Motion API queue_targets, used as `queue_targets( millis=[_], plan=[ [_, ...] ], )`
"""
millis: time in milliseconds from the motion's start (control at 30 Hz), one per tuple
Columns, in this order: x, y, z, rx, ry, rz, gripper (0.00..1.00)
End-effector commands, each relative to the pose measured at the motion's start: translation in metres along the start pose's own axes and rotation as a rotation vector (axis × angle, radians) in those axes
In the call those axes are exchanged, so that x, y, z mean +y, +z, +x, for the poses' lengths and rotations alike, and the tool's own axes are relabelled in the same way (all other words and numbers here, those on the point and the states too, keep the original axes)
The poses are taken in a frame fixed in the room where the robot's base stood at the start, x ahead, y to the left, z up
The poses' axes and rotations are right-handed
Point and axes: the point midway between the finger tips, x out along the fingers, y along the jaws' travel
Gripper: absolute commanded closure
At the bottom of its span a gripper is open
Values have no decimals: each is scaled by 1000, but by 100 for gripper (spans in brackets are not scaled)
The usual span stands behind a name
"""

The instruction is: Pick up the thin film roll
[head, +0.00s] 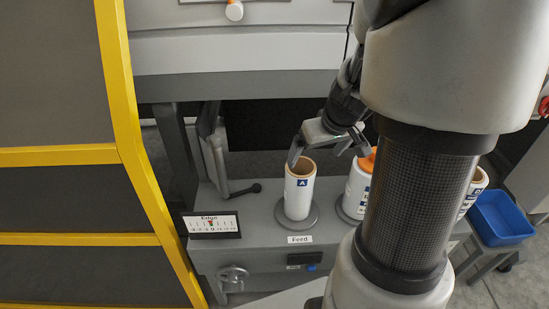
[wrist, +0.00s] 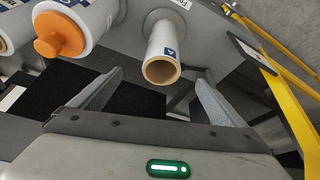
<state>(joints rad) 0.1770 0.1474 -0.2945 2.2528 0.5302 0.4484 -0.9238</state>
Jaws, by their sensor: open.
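The thin film roll (head: 299,192) is a white upright cylinder with a tan hollow core and a blue "A" label. It stands on a round grey base on the grey machine shelf, above the "Feed" label. In the wrist view the roll (wrist: 163,56) shows its open core end between and beyond the fingers. My gripper (head: 327,155) is open and empty, just above and behind the roll's top in the head view. In the wrist view the two fingers of my gripper (wrist: 160,88) are spread wide. I cannot tell whether either finger touches the roll.
Another roll (head: 477,183) is partly hidden by my arm. A gauge plate (head: 211,224), yellow guard frame (head: 140,170) and blue bin (head: 502,217) surround the shelf.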

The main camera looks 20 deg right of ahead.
Motion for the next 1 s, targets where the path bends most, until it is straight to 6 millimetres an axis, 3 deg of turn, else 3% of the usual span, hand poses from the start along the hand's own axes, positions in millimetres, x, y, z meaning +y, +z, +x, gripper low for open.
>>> queue_targets(
  millis=[167,533,867,1000],
  plan=[
    [2,2,24,-5,2,2,5],
    [1,3,103,-4,2,3,5],
    [0,1,130,-2,2,1,5],
    [-6,0,151,-3,1,1,5]
  ],
)
